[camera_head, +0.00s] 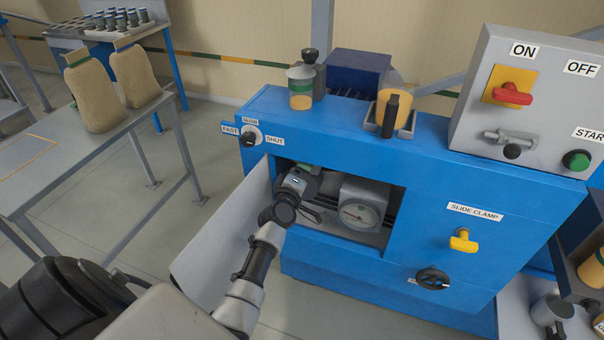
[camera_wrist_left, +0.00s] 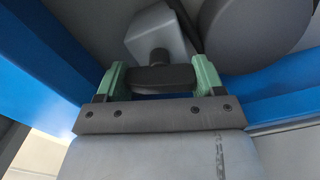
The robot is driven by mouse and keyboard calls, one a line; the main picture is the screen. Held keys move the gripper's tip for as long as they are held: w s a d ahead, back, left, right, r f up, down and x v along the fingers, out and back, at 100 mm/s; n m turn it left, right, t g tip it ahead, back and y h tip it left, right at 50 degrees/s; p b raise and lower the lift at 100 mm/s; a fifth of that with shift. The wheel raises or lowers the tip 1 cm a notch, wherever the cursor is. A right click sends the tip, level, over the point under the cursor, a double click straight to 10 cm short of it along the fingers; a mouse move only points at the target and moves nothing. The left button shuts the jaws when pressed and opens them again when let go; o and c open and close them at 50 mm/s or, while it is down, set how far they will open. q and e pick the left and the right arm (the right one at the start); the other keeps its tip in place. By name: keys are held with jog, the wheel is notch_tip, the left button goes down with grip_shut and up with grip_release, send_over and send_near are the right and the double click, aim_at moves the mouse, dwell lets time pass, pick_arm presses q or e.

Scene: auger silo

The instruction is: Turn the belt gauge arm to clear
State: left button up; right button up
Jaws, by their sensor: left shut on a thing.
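In the left wrist view, the green fingers of this gripper (camera_wrist_left: 160,80) are shut on a dark bar-shaped handle (camera_wrist_left: 160,78). The handle sits on a short stem in front of a grey block (camera_wrist_left: 157,38). In the head view, the gripper and wrist hide the handle. I cannot tell its angle against any clear mark. My right gripper is out of view.
The grey compartment door (camera_head: 225,235) hangs open left of my forearm. The blue frame borders the opening closely. A yellow slide clamp knob (camera_head: 462,241) and a black knob (camera_head: 432,278) are on the front right. A table with sacks (camera_head: 92,95) stands at left.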

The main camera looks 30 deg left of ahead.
pick_arm(q)
jog(key=shift+f+n, duration=0.15)
jog(key=shift+n, duration=1.75)
jog(key=o, duration=0.9)
jog(key=shift+o, duration=0.2)
jog(key=shift+s, duration=0.1)
jog(key=v, duration=1)
jog(key=shift+s+b, duration=0.3)
jog(key=shift+s, duration=0.05)
